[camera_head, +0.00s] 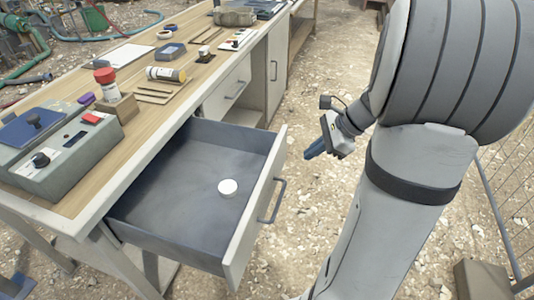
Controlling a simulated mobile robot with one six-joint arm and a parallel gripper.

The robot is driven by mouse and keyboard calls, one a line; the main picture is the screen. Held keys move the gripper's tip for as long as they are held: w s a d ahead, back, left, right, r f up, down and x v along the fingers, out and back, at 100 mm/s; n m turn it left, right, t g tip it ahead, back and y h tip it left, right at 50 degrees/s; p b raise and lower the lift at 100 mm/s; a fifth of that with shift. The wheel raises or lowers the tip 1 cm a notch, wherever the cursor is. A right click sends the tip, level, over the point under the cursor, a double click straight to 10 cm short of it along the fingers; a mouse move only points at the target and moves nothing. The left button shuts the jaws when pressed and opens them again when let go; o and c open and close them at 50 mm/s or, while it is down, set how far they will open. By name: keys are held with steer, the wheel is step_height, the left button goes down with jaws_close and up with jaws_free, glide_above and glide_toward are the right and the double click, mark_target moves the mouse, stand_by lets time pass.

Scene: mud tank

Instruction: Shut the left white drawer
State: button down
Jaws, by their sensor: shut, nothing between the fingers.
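The white-fronted drawer (252,217) nearest me is pulled far out of the workbench. A second white drawer (228,91) farther along the bench looks closed. My gripper (311,153) is shut and empty. In the picture it is to the right of the open drawer's front and apart from the handle.
Stony ground (300,235) lies clear in front of the drawer. A wire fence (500,210) stands at the right.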

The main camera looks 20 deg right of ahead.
steer(key=w+d+f+m+t+b, duration=0.2)
steer(key=d+f+m+b, duration=0.2)
steer(key=d+f, duration=0.25)
steer(key=b, duration=0.4)
glide_toward(276, 174)
steer(key=shift+y, duration=0.4)
steer(key=x, duration=0.4)
steer(key=d+x, duration=0.1)
steer(key=x, duration=0.1)
steer(key=shift+w+f, duration=0.2)
steer(key=shift+f, duration=0.25)
